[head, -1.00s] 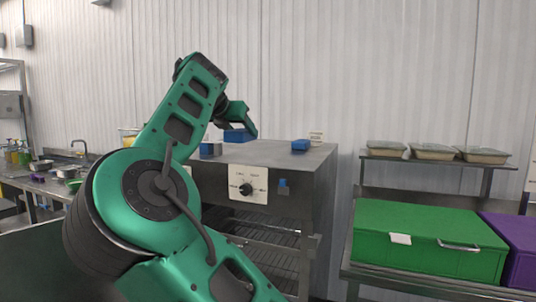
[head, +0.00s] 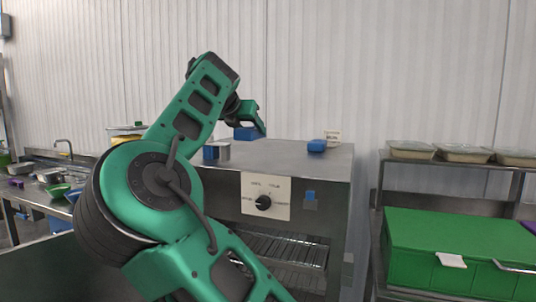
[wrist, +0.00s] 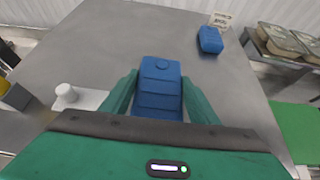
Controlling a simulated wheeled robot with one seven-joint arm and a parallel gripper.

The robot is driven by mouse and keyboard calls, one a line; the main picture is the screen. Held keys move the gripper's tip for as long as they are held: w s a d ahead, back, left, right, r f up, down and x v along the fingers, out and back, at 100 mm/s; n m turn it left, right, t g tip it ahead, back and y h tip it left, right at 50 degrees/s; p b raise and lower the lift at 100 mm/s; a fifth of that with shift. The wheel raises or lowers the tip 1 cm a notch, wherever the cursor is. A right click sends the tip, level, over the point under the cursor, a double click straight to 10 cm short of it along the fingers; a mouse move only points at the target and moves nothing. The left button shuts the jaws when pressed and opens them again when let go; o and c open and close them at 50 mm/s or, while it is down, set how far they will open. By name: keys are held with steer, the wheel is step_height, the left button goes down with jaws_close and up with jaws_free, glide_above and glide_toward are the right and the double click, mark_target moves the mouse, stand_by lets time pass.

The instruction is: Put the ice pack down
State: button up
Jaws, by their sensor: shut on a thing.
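My gripper (wrist: 160,98) is shut on a blue ice pack (wrist: 159,92), which lies between the two green fingers in the wrist view. In the head view the held ice pack (head: 246,133) shows at the fingertips, over the left part of the steel cabinet top (head: 280,153). I cannot tell whether it touches the surface. A second blue pack (wrist: 210,40) lies on the top at the far right, and it also shows in the head view (head: 316,146).
A small card (wrist: 220,19) stands behind the second pack. A white-capped item (wrist: 66,94) is left of my gripper. Lidded trays (head: 463,153) sit on a shelf at right, above a green box (head: 450,245). The middle of the top is clear.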

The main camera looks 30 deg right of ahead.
glide_above(267, 160)
step_height(267, 160, down, 4)
steer(key=shift+w+r, duration=0.15)
steer(key=shift+r, duration=0.1)
steer(key=shift+f, duration=2.05)
steer(key=o, duration=1.3)
steer(key=v, duration=1.2)
